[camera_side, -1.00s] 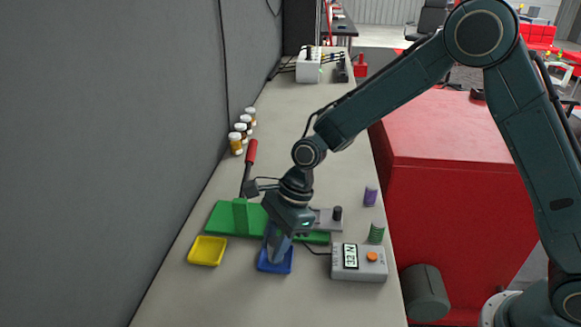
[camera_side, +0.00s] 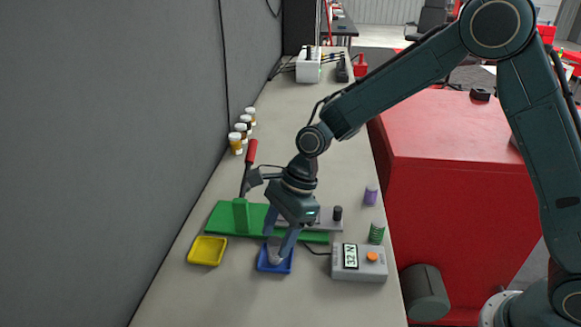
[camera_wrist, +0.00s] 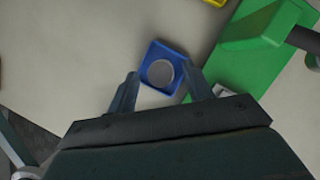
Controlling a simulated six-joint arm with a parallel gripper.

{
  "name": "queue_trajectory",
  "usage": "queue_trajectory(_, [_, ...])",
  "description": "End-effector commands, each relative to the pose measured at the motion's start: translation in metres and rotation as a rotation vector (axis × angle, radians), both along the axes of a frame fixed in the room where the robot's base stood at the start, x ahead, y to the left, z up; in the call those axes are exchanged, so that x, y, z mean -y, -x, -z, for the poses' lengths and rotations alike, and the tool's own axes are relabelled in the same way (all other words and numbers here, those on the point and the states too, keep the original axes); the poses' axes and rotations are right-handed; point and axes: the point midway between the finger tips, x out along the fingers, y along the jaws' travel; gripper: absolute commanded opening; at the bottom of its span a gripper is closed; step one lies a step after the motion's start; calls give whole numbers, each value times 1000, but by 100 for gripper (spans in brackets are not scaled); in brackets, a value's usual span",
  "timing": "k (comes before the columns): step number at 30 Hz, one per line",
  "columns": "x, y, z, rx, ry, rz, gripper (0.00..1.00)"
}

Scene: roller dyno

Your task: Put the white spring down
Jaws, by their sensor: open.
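The white spring (camera_wrist: 162,73) stands in the blue tray (camera_wrist: 147,93) and shows from above as a pale grey round shape in the wrist view. In the side view the blue tray (camera_side: 263,268) is at the front of the bench, and the pale spring (camera_side: 276,258) in it is partly covered by the fingers. My gripper (camera_wrist: 161,70) is open, with one finger on each side of the tray and spring in the wrist view. In the side view my gripper (camera_side: 280,243) is just above the tray, pointing down.
A yellow tray (camera_side: 207,251) is left of the blue one. Behind stands a green press base (camera_side: 225,218) with a red-handled lever (camera_side: 251,152). A grey display box (camera_side: 358,263), a green spring (camera_side: 376,233) and a purple spring (camera_side: 371,195) are to the right.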

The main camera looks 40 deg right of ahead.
Motion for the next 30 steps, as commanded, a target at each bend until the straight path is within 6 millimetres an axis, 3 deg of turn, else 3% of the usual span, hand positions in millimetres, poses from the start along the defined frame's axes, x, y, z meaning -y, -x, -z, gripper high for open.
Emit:
queue_trajectory(15, [30, 3, -75, 2, -2, 0, 51])
queue_trajectory(21, [36, 4, -88, 2, -1, 0, 51])
queue_trajectory(30, [37, 4, -90, 0, 0, -1, 51])
